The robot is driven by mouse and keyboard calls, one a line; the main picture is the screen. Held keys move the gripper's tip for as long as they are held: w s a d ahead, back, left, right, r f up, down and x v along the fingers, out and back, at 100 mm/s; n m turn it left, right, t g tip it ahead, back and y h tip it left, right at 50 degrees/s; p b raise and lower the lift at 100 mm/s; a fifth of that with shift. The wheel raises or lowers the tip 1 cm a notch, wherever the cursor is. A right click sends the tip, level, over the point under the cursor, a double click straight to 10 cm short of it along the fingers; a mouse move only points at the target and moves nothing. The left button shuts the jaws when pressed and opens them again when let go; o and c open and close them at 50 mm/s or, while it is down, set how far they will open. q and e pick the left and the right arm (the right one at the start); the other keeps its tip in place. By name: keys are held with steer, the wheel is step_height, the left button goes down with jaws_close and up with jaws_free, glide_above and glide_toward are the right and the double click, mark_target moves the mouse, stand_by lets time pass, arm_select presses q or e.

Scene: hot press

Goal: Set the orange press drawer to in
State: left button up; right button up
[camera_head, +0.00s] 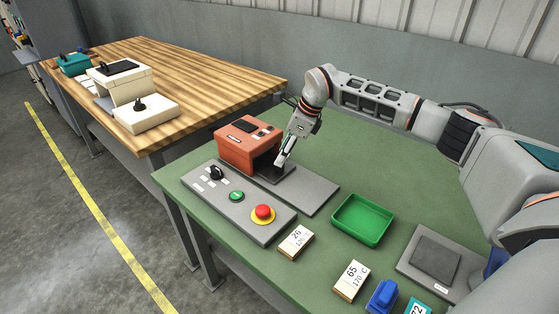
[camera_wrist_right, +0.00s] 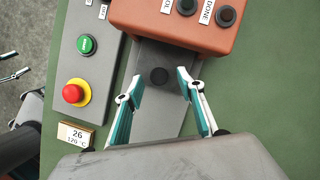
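The orange press (camera_head: 247,143) stands on the green table; its front edge also shows in the right wrist view (camera_wrist_right: 180,35). Its dark grey drawer (camera_head: 268,173) sticks out of the opening over a grey base plate. A round black knob (camera_wrist_right: 158,76) stands on the drawer. My right gripper (camera_wrist_right: 158,79) is open, with one fingertip on each side of the knob and gaps visible. In the head view my right gripper (camera_head: 281,161) is low over the drawer and hides part of it. My left gripper (camera_wrist_right: 14,66) shows only at the wrist view's left edge, fingers apart.
A control panel (camera_head: 222,213) with a green button and red stop button (camera_head: 263,213) lies beside the press. A green tray (camera_head: 363,220), number cards (camera_head: 296,240), a blue object (camera_head: 383,296) and a grey pad (camera_head: 436,253) are nearer. A wooden table (camera_head: 200,78) holds other presses.

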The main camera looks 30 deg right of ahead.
steer(key=v, duration=0.7)
steer(key=shift+r, duration=0.4)
